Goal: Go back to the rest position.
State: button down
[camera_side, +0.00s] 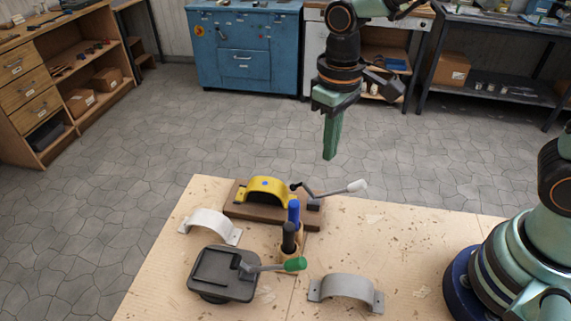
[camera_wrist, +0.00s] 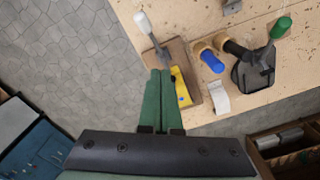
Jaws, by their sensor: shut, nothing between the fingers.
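My gripper (camera_side: 330,152) hangs above and behind the far edge of the wooden workbench (camera_side: 420,235), pointing down. Its green fingers are shut with nothing between them. In the wrist view the gripper (camera_wrist: 164,78) shows its two fingers together, partly covering a yellow arched strap (camera_wrist: 182,92). In the side view that yellow strap (camera_side: 265,188) sits on a brown wooden block (camera_side: 240,211), beside a clamp lever with a white handle (camera_side: 356,186). The gripper is apart from all of these.
On the bench stand a white strap (camera_side: 209,223), a grey strap (camera_side: 347,289), a dark fixture (camera_side: 222,272) with a green-handled lever (camera_side: 294,264), and blue (camera_side: 294,211) and black (camera_side: 289,236) handled tools in a holder. Open floor surrounds the gripper; a blue cabinet (camera_side: 244,45) stands behind.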

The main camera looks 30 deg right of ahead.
jog(key=shift+r, duration=0.45)
jog(key=s+d+r+m+t, duration=0.1)
jog(key=s+d+r+t, duration=0.1)
jog(key=d+r, duration=0.2)
jog(key=s+d+r+m+t, duration=0.2)
jog(key=d+r+t, duration=0.1)
jog(key=d, duration=0.6)
jog(key=shift+s+r+t, duration=0.25)
jog(key=shift+r+t, duration=0.05)
jog(key=shift+r, duration=0.15)
jog(key=shift+d, duration=0.1)
dwell(0.6)
